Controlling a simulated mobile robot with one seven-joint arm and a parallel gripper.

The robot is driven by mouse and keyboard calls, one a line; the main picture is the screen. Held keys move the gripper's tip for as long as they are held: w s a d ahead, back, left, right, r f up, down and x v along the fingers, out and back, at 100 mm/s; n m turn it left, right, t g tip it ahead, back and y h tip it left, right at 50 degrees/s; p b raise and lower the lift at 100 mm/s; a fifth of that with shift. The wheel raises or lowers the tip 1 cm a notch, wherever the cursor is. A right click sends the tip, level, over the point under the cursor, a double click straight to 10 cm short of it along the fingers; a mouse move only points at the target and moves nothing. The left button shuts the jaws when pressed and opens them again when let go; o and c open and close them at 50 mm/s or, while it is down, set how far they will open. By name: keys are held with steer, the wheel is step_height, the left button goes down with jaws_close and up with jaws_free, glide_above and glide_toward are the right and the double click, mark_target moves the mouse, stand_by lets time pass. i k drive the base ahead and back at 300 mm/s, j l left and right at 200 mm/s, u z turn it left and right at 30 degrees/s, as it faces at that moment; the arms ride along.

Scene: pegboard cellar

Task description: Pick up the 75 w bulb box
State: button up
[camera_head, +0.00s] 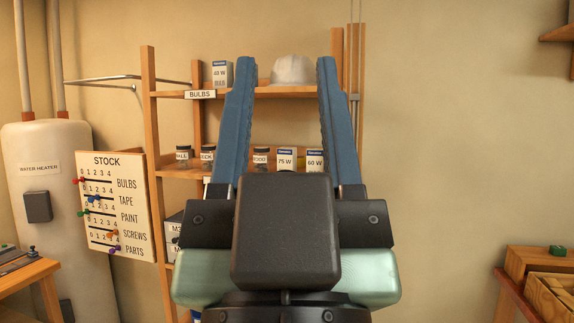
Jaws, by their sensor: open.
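The 75 W bulb box (286,160) is a small white box with a blue top band. It stands on the middle shelf of the wooden rack, and my gripper's dark body hides its lower part. A similar 60 W box (315,160) stands just to its right. A 40 W or similar bulb box (221,75), its number hard to read, stands on the top shelf above the BULBS label. My gripper (284,76) is open and empty, its two blue fingers pointing up in front of the rack. The 75 W box shows between the fingers, low down, apart from them.
Several labelled jars (261,159) stand on the middle shelf beside the boxes. A whitish cap (292,70) sits on the top shelf. The stock board (118,205) and water heater (50,220) are at left. A wooden crate (550,295) is at lower right.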

mark_target(286, 156)
steer(key=i+j, duration=0.15)
steer(key=i, duration=0.5)
steer(key=i+j, duration=0.15)
steer(key=i, duration=0.55)
steer(key=i+j, duration=0.2)
steer(key=i, duration=0.45)
steer(key=i+j, duration=0.15)
steer(key=i, duration=0.5)
